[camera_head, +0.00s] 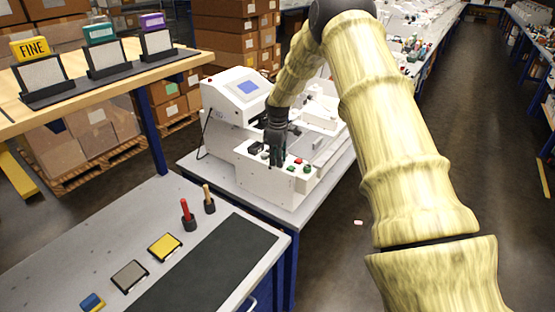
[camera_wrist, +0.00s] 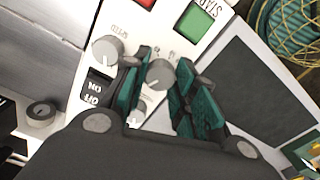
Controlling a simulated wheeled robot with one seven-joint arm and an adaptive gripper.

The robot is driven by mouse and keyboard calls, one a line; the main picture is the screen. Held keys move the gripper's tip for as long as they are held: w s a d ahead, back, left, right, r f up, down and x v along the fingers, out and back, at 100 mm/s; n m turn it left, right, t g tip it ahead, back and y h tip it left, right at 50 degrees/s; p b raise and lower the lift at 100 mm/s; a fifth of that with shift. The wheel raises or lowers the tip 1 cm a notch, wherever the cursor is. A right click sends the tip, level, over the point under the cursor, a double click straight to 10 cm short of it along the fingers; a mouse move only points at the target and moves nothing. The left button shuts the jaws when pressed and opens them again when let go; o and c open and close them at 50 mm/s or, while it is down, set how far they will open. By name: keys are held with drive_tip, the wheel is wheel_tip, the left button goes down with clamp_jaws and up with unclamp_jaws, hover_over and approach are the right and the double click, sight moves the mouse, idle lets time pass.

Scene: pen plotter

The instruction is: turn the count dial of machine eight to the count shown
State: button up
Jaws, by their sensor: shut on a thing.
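The white machine (camera_head: 268,185) stands on a bench in the middle of the head view; I see no readable number on it. My gripper (camera_head: 276,158) reaches down onto its control panel. In the wrist view a grey round knob (camera_wrist: 159,74) sits between the teal fingers of my gripper (camera_wrist: 164,68), which are shut on it. Its label is mostly hidden, so I cannot read its setting. A second grey knob (camera_wrist: 107,50), marked SPEED, is just left of the fingers. The blue screen (camera_head: 248,87) is too small to read.
Near the fingers are a black OFF switch (camera_wrist: 99,87), a green START button (camera_wrist: 194,22) and a red button (camera_wrist: 146,2). The near bench holds a yellow pad (camera_head: 165,246), a grey pad (camera_head: 130,276) and a red-handled tool (camera_head: 187,213).

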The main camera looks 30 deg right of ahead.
drive_tip(key=shift+r+m+b, duration=0.1)
drive_tip(key=shift+m+b, duration=0.5)
drive_tip(key=shift+m, duration=2.5)
drive_tip(key=shift+w+d, duration=0.1)
drive_tip(key=o, duration=0.8)
wheel_tip(320, 180, up, 12)
drive_tip(key=shift+f, duration=0.1)
